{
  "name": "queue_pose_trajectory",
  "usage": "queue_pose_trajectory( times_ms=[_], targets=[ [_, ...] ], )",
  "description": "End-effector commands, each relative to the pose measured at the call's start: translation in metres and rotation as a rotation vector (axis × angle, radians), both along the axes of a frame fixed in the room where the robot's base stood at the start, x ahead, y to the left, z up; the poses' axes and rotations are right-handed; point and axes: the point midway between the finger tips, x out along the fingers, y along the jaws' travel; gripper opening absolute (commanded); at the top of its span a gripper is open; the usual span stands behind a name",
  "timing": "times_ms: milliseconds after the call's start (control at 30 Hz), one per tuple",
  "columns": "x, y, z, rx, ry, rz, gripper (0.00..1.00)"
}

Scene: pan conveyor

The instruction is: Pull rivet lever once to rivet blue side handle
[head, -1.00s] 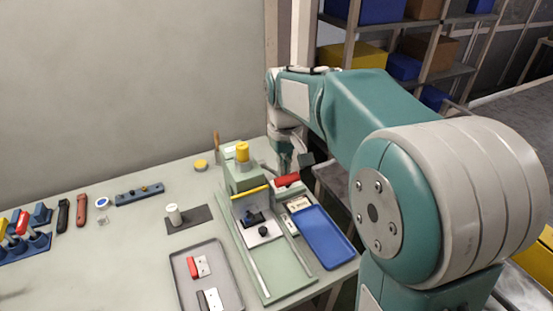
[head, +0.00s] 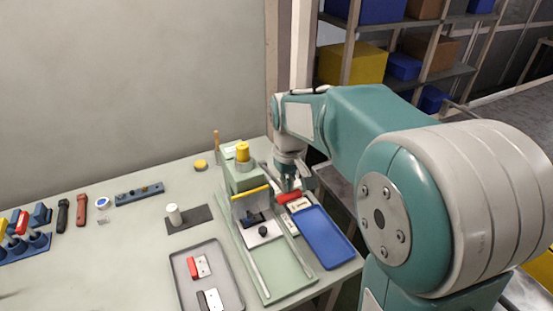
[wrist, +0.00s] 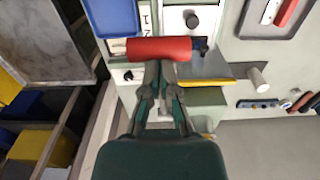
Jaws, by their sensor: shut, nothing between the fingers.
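The rivet press (head: 243,178) is a pale green machine with a yellow cap and yellow bar. Its red lever grip (head: 289,198) is on the right side and lies across the wrist view (wrist: 159,49). My gripper (head: 290,184) is just above and behind the grip. In the wrist view the shut, empty fingers (wrist: 159,66) converge at the grip's near edge; I cannot tell whether they touch it. A small dark blue piece (head: 253,219), perhaps the blue side handle, sits in the press fixture behind a black knob (head: 263,231).
A blue tray (head: 323,238) is right of the press. A grey tray (head: 212,286) with a red-handled part and a dark-handled part is on the left. A white cylinder (head: 174,214) stands on a dark mat. The bench's left middle is mostly clear.

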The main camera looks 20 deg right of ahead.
Motion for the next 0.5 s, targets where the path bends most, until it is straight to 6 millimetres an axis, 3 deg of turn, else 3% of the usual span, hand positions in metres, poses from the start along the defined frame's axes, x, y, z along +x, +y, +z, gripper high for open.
queue_pose_trajectory(
  times_ms=[100, 500],
  targets=[
    [-0.0081, -0.0013, -0.0067, -0.001, 0.021, 0.000, 0.00],
    [-0.0098, -0.0024, -0.0095, -0.001, 0.020, 0.000, 0.00]
  ],
)
